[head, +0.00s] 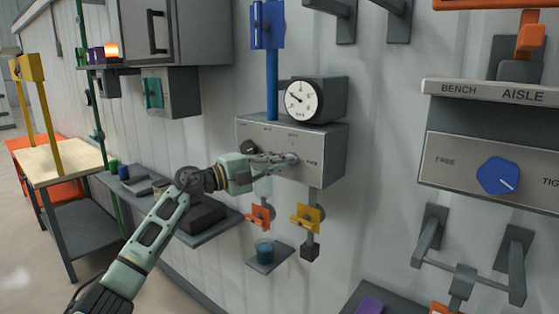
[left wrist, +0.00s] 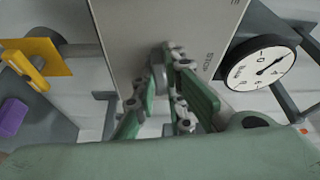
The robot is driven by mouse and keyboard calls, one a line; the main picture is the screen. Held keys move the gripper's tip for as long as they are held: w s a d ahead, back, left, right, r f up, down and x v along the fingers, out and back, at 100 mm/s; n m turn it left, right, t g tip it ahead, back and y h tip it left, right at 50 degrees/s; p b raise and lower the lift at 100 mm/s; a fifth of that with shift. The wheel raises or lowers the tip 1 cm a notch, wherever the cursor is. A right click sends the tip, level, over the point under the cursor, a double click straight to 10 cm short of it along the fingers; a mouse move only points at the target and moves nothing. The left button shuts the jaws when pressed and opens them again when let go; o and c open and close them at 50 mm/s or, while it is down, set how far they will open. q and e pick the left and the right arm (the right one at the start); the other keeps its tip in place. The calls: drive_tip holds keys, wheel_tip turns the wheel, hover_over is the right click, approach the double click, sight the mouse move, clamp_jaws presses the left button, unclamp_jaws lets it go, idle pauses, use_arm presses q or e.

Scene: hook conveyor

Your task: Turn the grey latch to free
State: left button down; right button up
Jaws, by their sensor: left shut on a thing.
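A grey control box (head: 318,165) is on the wall below a round gauge. My left gripper (head: 290,160) reaches its front face from the left. In the left wrist view, my left gripper (left wrist: 160,100) is shut around a small grey part on the panel (left wrist: 130,30), which looks like the grey latch (left wrist: 158,62). The fingers hide much of it, so I cannot tell its exact angle. Lettering that seems to read STOP is beside it. A dark knob (head: 250,147) sits at the left of the same face. My right gripper is not in view.
The gauge (head: 301,99) and a blue lever (head: 268,30) stand above the box. Orange (head: 258,217) and yellow (head: 306,217) tags hang below, over a small shelf with a blue cup (head: 264,249). A blue knob (head: 497,175) sits on a FREE-marked panel at right.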

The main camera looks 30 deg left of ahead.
use_arm(q)
drive_tip(key=shift+m+g+p, duration=0.3)
drive_tip(key=shift+m, duration=0.4)
drive_tip(key=c, duration=1.8)
unclamp_jaws()
drive_tip(key=shift+r, duration=0.1)
drive_tip(key=v, duration=1.2)
